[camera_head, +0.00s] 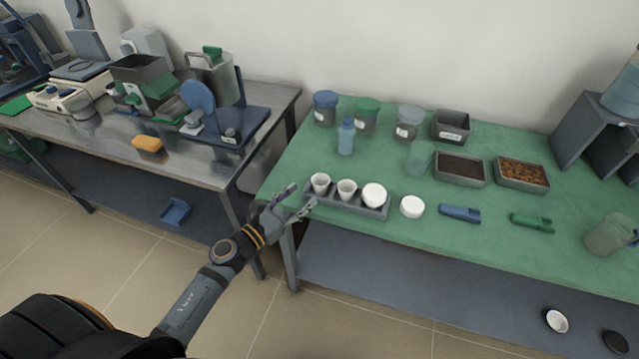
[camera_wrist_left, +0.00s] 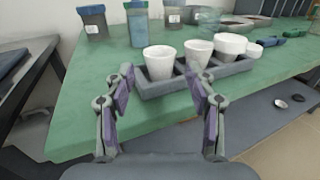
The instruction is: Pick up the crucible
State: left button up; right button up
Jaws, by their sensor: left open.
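Two white crucibles, a left one (camera_head: 320,183) and a second one (camera_head: 346,190), stand upright in a grey rack (camera_head: 358,207) near the front edge of the green table. A third white one with a lid-like top (camera_head: 374,195) sits at the rack's right end. In the left wrist view the left crucible (camera_wrist_left: 160,62) and the second crucible (camera_wrist_left: 199,54) stand ahead of the fingers. My left gripper (camera_head: 299,200) is open and empty, just left of and in front of the rack, touching nothing visible. My right gripper is not in view.
A white round lid or dish (camera_head: 412,207) lies right of the rack. A blue bottle (camera_head: 346,137) and lidded jars stand behind it. The green table's left front area (camera_wrist_left: 85,135) is clear.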

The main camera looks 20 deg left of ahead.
aim_at(315, 186)
pick_arm(q)
jog(key=x, duration=0.3)
jog(key=shift+d+r+p, duration=0.2)
jog(key=shift+r+p, duration=0.1)
jog(key=shift+p, duration=0.1)
jog(key=shift+w+d+f, duration=0.15)
jog(key=shift+w+f, duration=0.1)
jog(key=shift+w, duration=0.15)
jog(key=x, duration=0.2)
jog(key=p+x, duration=0.1)
jog(key=x, duration=0.1)
jog(key=shift+w+f, duration=0.25)
jog(key=shift+w+d+f, duration=0.1)
jog(key=shift+w+f, duration=0.05)
jog(key=shift+w, duration=0.2)
jog(key=shift+s, duration=0.1)
jog(key=shift+c, duration=0.5)
jog(key=c, duration=0.7)
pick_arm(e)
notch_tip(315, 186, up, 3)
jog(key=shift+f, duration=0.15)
